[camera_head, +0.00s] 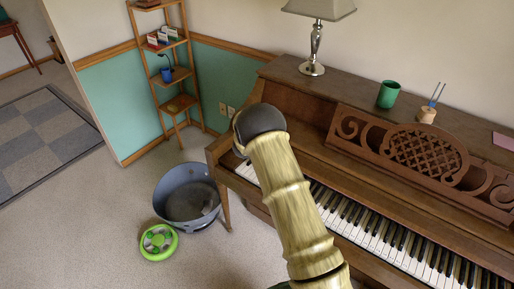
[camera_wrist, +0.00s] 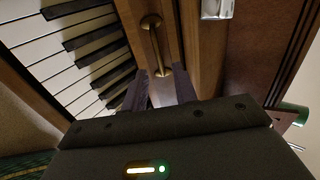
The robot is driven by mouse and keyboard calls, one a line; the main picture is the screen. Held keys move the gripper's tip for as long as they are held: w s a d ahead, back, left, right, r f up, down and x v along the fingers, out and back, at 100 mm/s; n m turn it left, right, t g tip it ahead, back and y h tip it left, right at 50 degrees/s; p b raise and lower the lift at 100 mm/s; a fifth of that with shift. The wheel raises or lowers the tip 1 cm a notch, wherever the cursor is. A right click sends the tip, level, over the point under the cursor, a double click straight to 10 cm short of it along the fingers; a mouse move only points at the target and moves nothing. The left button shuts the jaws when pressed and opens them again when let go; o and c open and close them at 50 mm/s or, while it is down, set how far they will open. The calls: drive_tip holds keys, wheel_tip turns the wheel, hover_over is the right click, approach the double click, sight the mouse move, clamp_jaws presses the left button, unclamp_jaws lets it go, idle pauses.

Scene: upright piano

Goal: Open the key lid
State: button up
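The upright piano (camera_head: 290,97) stands along the wall in the head view. Its white and black keys (camera_head: 400,245) are exposed along much of the front; my arm covers part of them. The wooden key lid (camera_wrist: 183,45) shows beside the keys in the wrist view and carries a brass handle (camera_wrist: 153,42). My gripper (camera_wrist: 160,80) has two dark fingers apart, with a gap between them. The near end of the handle lies close to the fingertips; whether they touch it I cannot tell. In the head view my arm hides the gripper.
A lamp (camera_head: 316,40), a green cup (camera_head: 388,94) and a pen holder (camera_head: 427,114) stand on the piano top. A carved music stand (camera_head: 420,150) rises above the keys. A blue-grey bin (camera_head: 164,200) and a green round object (camera_head: 158,242) are on the floor at left.

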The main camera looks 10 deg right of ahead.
drive_tip(key=v, duration=1.4)
drive_tip(key=shift+b, duration=0.3)
drive_tip(key=shift+w+d+r, duration=0.1)
drive_tip(key=s+r+n+t+y+p, duration=0.2)
drive_tip(key=s+r+n+y+p, duration=0.3)
drive_tip(key=r+n, duration=0.7)
drive_tip(key=s+d+r+n+g+y+p, duration=0.1)
drive_tip(key=s+d+n+g, duration=0.2)
drive_tip(key=s+n, duration=0.4)
drive_tip(key=s+d+r+n+g+y+p, duration=0.1)
drive_tip(key=s+n, duration=0.7)
drive_tip(key=s, duration=1)
drive_tip(key=d+g+p, duration=0.1)
drive_tip(key=d+g, duration=0.1)
drive_tip(key=shift+d+g, duration=0.25)
drive_tip(key=shift+g, duration=0.05)
